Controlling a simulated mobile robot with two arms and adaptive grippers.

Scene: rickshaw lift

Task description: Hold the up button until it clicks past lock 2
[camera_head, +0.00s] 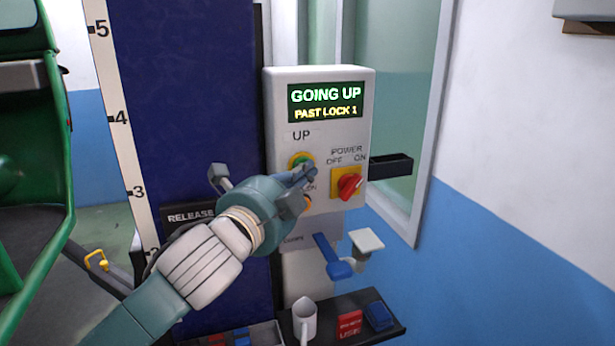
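The control box (319,72) stands in the middle, and its display (326,101) reads "GOING UP" and "PAST LOCK 1". The green up button (300,160) sits in a yellow ring below the UP label, partly hidden by my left gripper (302,180). The gripper's tip is at the lower edge of the button; I cannot tell the exact contact. Its fingers are seen from behind, so their opening is unclear. My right gripper is not in view. The red power knob (349,187) is right of the button and points toward ON.
A blue lift column (185,90) with a numbered scale (113,115) stands at left, beside a green vehicle frame (55,130). A blue-handled lever (334,262) is below the box.

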